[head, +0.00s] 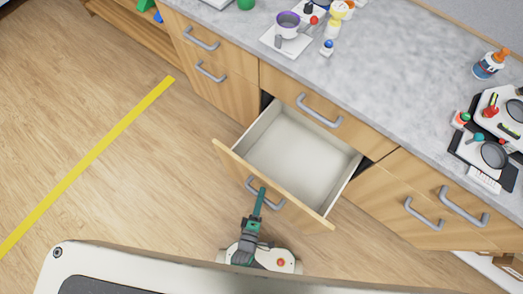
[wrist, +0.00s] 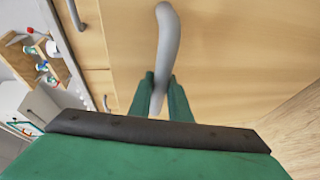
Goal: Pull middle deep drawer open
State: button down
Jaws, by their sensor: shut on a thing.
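The middle deep drawer (head: 300,156) stands pulled out from the wooden cabinet in the head view, and its pale inside looks empty. Its grey bar handle (head: 275,203) is on the drawer front. My gripper (head: 260,196) is at the handle, with its green fingers on either side of the bar. In the wrist view, the fingers (wrist: 160,95) are shut on the grey handle (wrist: 167,45), against the wooden drawer front (wrist: 235,50). Part of the handle is hidden by the fingers and the gripper body.
A shallow closed drawer with a handle (head: 320,110) is above the open one. Closed drawers flank it. Wooden floor with a yellow line (head: 90,160) is clear at left.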

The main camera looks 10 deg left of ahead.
jog(key=shift+d, duration=0.1)
jog(key=c, duration=1.6)
grip_release()
jog(key=shift+c, duration=0.2)
jog(key=shift+s, duration=0.1)
jog(key=v, duration=1)
jog(key=shift+s, duration=0.25)
jog(key=shift+s+r, duration=0.1)
jog(key=w+d+r+m+y, duration=0.1)
jog(key=d+r+m, duration=0.1)
jog(key=r+m, duration=0.6)
jog(key=w+d+r+m+y, duration=0.1)
jog(key=r+m, duration=0.6)
jog(key=r, duration=1.2)
jog(key=shift+d+r+m, duration=0.4)
jog(key=shift+d, duration=0.25)
